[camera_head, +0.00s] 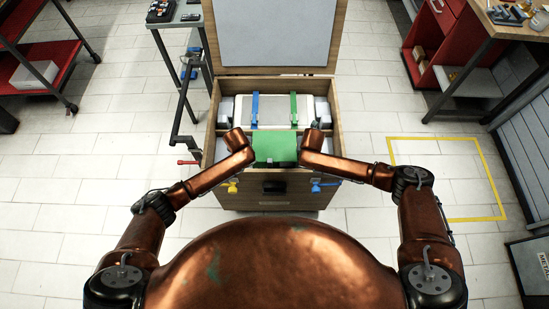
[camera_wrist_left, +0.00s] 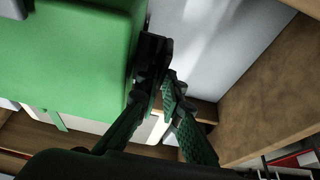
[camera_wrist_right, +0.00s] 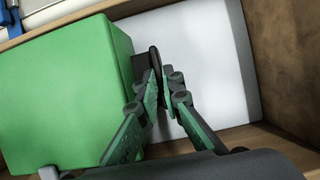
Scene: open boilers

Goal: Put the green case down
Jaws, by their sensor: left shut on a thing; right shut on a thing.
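The green case (camera_head: 275,149) is level between my two arms, at the front part of an open wooden crate (camera_head: 334,108). Its green side fills the left of the left wrist view (camera_wrist_left: 60,60) and of the right wrist view (camera_wrist_right: 65,95). My left gripper (camera_wrist_left: 154,68) is shut on a dark handle at one side of the case. My right gripper (camera_wrist_right: 160,75) is shut on a dark handle (camera_wrist_right: 145,62) at the other side. In the head view my arms hide both grippers' fingers. Whether the case's underside touches anything is hidden.
A pale case with a blue strap (camera_head: 255,110) and a green strap (camera_head: 293,108) lies farther back in the crate. The crate's lid (camera_head: 274,32) stands open. A yellow floor outline (camera_head: 490,180) encloses bare tiles at right. Workbenches and a red shelf (camera_head: 45,60) stand around.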

